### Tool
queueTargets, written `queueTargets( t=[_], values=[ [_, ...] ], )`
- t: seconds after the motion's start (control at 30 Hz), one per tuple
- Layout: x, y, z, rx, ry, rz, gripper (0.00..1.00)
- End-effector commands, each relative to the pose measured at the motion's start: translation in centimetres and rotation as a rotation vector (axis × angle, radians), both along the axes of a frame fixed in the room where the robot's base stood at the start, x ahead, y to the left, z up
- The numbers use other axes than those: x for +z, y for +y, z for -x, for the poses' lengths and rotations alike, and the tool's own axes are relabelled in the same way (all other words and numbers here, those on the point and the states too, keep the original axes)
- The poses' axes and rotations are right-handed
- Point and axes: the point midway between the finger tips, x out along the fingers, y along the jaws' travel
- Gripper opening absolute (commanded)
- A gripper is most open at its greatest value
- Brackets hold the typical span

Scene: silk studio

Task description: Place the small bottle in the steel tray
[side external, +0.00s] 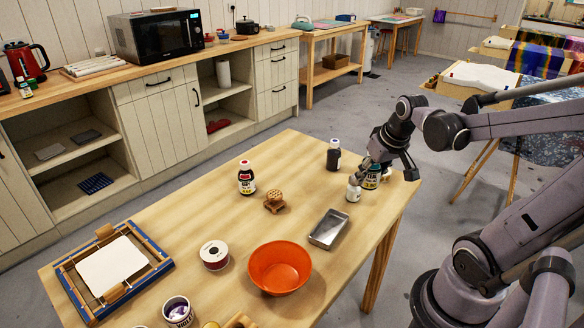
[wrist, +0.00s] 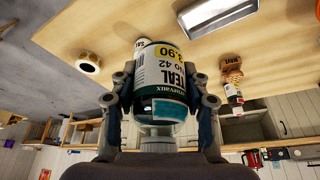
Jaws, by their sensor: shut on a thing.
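My gripper (side external: 384,170) is at the right end of the table, shut on a bottle with a teal and white label (side external: 371,181). In the wrist view the held bottle (wrist: 162,78) stands between the fingers, its label upside down there. I cannot tell whether its base touches the table.
A dark bottle (side external: 333,155), a red-labelled bottle (side external: 246,179) and a wooden piece (side external: 274,201) stand left of the gripper. Bare table (side external: 300,190) separates the wooden piece from the gripper.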

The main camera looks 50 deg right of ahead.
Motion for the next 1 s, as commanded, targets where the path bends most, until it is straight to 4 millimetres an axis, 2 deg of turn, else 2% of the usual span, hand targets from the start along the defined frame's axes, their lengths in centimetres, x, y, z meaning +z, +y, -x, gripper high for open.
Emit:
queueTargets(
  t=[0.23, 0.37, 0.73, 1.0],
  values=[
    [0.2, 0.0, -0.1, 0.139, -0.012, 0.005, 0.06],
    [-0.4, 0.7, -0.8, 0.165, -0.013, 0.007, 0.06],
    [-4.2, 5.3, -5.3, 0.167, -0.013, 0.007, 0.06],
    [-6.3, 7.8, -7.8, 0.162, -0.013, 0.008, 0.06]
  ],
)
